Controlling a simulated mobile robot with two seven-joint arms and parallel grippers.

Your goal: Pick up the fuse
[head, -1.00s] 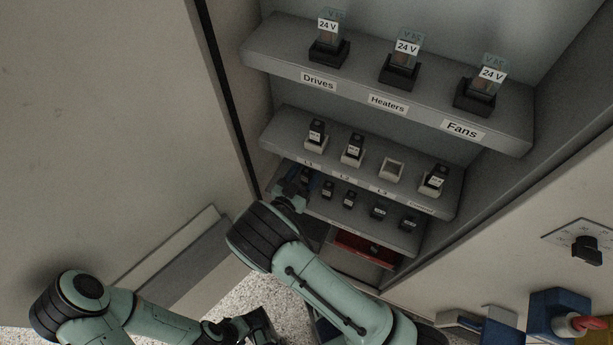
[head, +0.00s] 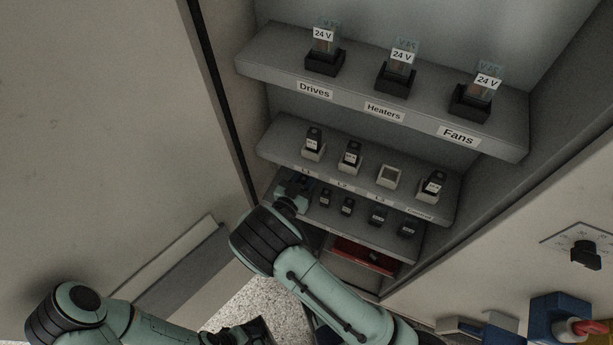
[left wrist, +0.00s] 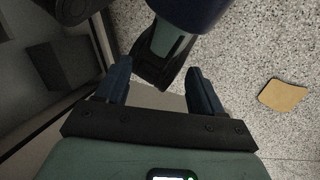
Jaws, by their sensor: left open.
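Small black fuses stand on the lowest shelf, among them one beside my right gripper (head: 326,197), one in the middle (head: 347,206) and one at the right (head: 407,229). Which one is meant cannot be told. Other fuses with white labels sit in pale holders on the middle shelf, such as the left one (head: 314,141). The third holder (head: 389,177) is empty. My right gripper (head: 296,190) is at the left end of the lowest shelf; its fingers are too dark to read. My left gripper (head: 258,332) is low, away from the shelves; in the left wrist view (left wrist: 157,68) it is open and empty.
The top shelf (head: 350,88) carries clear 24 V relays in black sockets. A red object (head: 362,254) lies below the lowest shelf. The cabinet wall is close to the left of my right gripper. A tan piece (left wrist: 283,95) lies on the speckled floor.

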